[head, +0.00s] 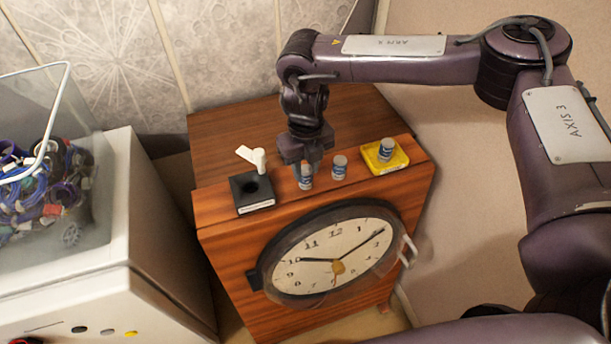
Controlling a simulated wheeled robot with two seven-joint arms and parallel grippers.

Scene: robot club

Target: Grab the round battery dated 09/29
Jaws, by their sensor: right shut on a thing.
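Three small round batteries, white with blue bands, stand upright on the wooden cabinet. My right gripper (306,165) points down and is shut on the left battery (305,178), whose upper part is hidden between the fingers. The middle battery (339,167) stands alone just to the right of the gripper. The right battery (386,149) stands on a yellow base (397,160). The dates on the batteries are too small to read. My left gripper is not in view.
The wooden cabinet (240,120) has a large clock (335,255) on its front. A black block with a round hole (251,192) and a white lever (252,157) are left of the gripper. A clear bin of cables (40,190) stands on a white unit at left.

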